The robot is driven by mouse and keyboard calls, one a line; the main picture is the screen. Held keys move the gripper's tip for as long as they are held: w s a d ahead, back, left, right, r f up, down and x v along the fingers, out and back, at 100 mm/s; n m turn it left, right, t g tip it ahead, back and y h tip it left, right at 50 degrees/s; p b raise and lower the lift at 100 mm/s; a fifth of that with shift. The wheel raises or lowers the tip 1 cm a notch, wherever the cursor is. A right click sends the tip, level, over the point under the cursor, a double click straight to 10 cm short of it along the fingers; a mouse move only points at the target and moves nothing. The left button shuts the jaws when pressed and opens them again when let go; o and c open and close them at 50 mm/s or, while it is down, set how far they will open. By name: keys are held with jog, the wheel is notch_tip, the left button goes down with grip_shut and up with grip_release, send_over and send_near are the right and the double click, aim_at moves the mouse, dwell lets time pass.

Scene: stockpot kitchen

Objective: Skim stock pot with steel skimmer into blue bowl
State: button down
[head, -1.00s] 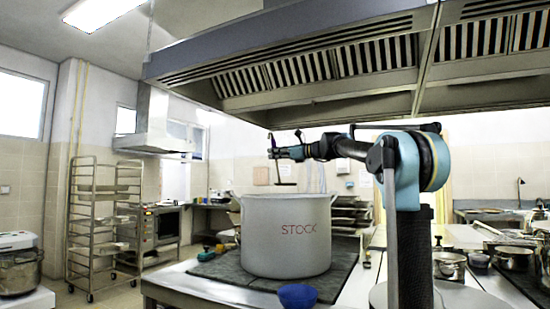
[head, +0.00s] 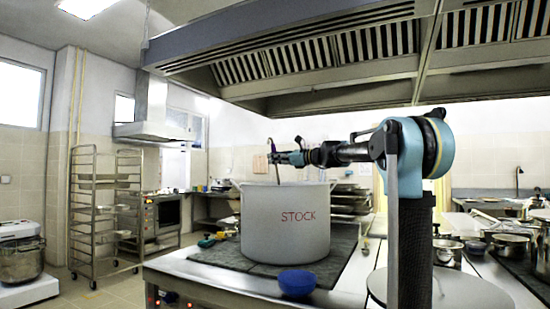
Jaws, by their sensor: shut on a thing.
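The large pale stock pot (head: 285,240), marked STOCK in red, stands on a dark mat on the steel counter. My gripper (head: 272,158) is above the pot's rim, shut on the dark handle of the skimmer (head: 276,173). The handle hangs down towards the pot's mouth, and its lower end is hidden behind the rim. The pot's contents cannot be seen from this height. The blue bowl (head: 297,283) sits on the counter in front of the pot, at the mat's front edge; its inside hardly shows.
The extractor hood (head: 300,60) hangs above my arm. Steel pans (head: 510,246) stand at the right, and trays (head: 350,202) are stacked behind the pot. A rack trolley (head: 105,215) stands at the left.

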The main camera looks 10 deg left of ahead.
jog(key=shift+f, duration=2.7)
jog(key=shift+w, duration=0.1)
